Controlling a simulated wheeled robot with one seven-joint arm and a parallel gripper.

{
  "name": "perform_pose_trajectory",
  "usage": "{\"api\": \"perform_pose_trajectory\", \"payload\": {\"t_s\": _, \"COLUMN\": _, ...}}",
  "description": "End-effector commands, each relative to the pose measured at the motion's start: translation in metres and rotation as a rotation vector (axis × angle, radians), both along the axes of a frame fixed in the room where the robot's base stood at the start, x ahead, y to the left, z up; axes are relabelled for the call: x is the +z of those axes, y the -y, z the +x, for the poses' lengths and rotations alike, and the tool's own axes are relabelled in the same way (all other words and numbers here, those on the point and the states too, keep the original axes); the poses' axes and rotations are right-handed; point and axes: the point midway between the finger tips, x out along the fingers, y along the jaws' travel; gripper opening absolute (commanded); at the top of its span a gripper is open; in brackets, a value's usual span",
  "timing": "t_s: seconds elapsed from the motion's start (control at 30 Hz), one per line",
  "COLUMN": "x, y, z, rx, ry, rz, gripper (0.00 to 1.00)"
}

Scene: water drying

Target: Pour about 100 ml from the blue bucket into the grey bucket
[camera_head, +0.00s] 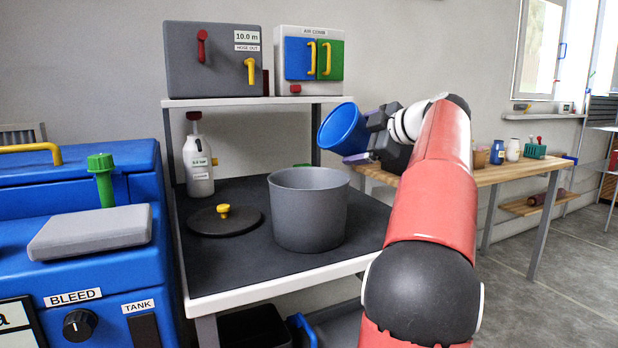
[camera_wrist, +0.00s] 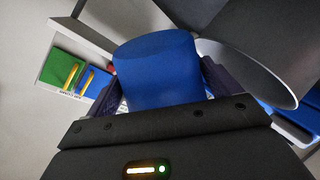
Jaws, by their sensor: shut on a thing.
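The blue bucket (camera_head: 343,129) is held in my gripper (camera_head: 368,138), above and to the right of the grey bucket. The grey bucket (camera_head: 308,212) stands upright and open on the dark bench top. In the wrist view my gripper's fingers (camera_wrist: 158,88) are on both sides of the blue bucket (camera_wrist: 158,72), and the grey bucket (camera_wrist: 245,75) shows beyond at the right. No water stream shows, and the contents of both buckets are hidden.
A black lid with a yellow knob (camera_head: 224,219) lies left of the grey bucket. A white bottle (camera_head: 198,160) stands behind it. A shelf (camera_head: 258,100) with two boxes is above the bench. A blue machine (camera_head: 90,240) stands at the left.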

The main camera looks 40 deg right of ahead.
Motion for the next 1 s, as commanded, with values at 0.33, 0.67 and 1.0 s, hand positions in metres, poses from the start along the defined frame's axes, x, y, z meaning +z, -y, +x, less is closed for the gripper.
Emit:
{"api": "perform_pose_trajectory", "payload": {"t_s": 0.33, "x": 0.0002, "y": -0.0013, "z": 0.0003, "rx": 0.0, "ry": -0.009, "rz": -0.044, "gripper": 0.57}}
{"api": "perform_pose_trajectory", "payload": {"t_s": 0.67, "x": 0.0, "y": -0.0014, "z": 0.0002, "rx": -0.001, "ry": -0.011, "rz": -0.053, "gripper": 0.57}}
{"api": "perform_pose_trajectory", "payload": {"t_s": 1.0, "x": -0.0002, "y": -0.0018, "z": 0.0004, "rx": -0.001, "ry": -0.015, "rz": -0.071, "gripper": 0.57}}
